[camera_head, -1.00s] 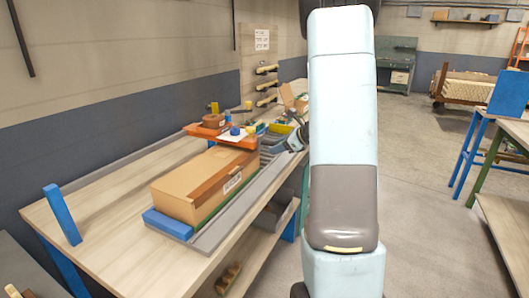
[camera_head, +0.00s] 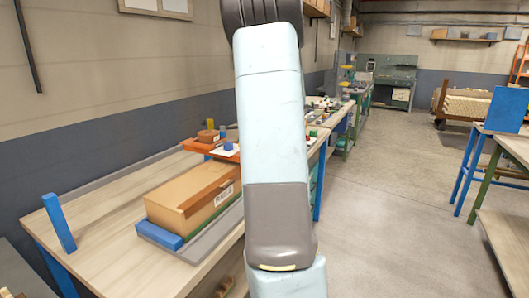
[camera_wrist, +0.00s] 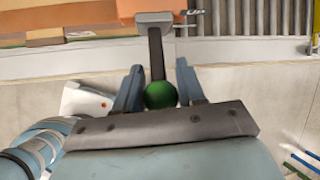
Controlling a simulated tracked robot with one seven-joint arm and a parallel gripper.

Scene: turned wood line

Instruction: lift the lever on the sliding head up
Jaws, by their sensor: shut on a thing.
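In the wrist view, a dark lever (camera_wrist: 157,58) with a round green knob (camera_wrist: 160,95) runs from a grey block (camera_wrist: 154,19), which looks like the sliding head. My gripper (camera_wrist: 159,72) is shut on the lever at its knob, with one blue-grey finger on each side. The knob sits low between the fingers, close to the palm. In the head view my arm hides the gripper, the lever and the sliding head.
The workbench (camera_head: 115,255) carries a cardboard box (camera_head: 182,203), a blue end block (camera_head: 159,236), an upright blue post (camera_head: 58,222) and an orange board (camera_head: 199,146) with small items. Open floor (camera_head: 390,190) lies to the right.

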